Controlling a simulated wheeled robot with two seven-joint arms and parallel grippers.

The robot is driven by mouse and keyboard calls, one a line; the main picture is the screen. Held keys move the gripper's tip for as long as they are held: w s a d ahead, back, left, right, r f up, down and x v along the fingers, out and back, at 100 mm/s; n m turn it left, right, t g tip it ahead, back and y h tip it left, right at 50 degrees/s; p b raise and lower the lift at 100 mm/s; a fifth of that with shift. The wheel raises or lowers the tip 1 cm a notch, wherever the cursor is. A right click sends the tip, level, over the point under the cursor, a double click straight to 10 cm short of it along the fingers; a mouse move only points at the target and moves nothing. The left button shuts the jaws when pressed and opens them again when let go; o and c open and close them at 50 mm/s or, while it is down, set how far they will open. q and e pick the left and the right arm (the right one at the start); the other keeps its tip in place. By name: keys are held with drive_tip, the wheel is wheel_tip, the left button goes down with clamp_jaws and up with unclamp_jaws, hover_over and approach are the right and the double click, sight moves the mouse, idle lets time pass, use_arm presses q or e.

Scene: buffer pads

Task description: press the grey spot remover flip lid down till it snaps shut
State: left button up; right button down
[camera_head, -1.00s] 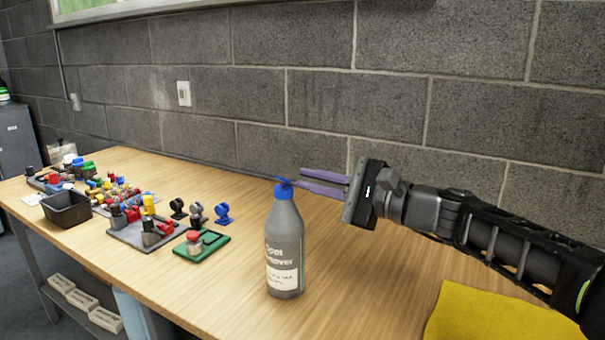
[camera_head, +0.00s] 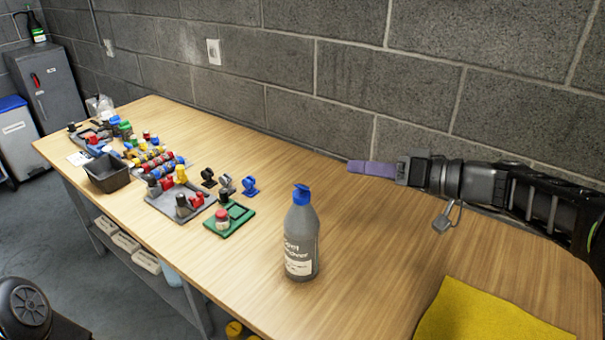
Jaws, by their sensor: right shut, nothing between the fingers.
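The grey spot remover bottle (camera_head: 301,245) stands upright on the wooden table, its label facing me. Its blue cap (camera_head: 301,196) has a small flip lid on top. The lid's top looks slightly tilted, but it is too small to tell whether it is shut. My right gripper (camera_head: 368,168) has purple fingers pressed together. It is to the right of the bottle cap and a little higher in the picture, apart from it, with nothing held. My left gripper is not in view.
A green block with a red button (camera_head: 222,220) and a grey board with coloured parts (camera_head: 180,205) lie left of the bottle. A black bin (camera_head: 108,172) stands farther left. A yellow cloth (camera_head: 480,315) lies at the front right. Bare table surrounds the bottle.

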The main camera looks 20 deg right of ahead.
idle(0.3)
drive_tip(key=p, duration=0.3)
hover_over(302, 187)
drive_tip(key=d, duration=0.3)
drive_tip(key=f, duration=0.3)
drive_tip(key=s+a+f, duration=0.1)
drive_tip(key=shift+a+f+p, duration=0.2)
drive_tip(key=shift+f+p, duration=0.1)
drive_tip(key=shift+p, duration=0.05)
drive_tip(key=shift+a+f, duration=0.15)
drive_tip(key=shift+f, duration=0.25)
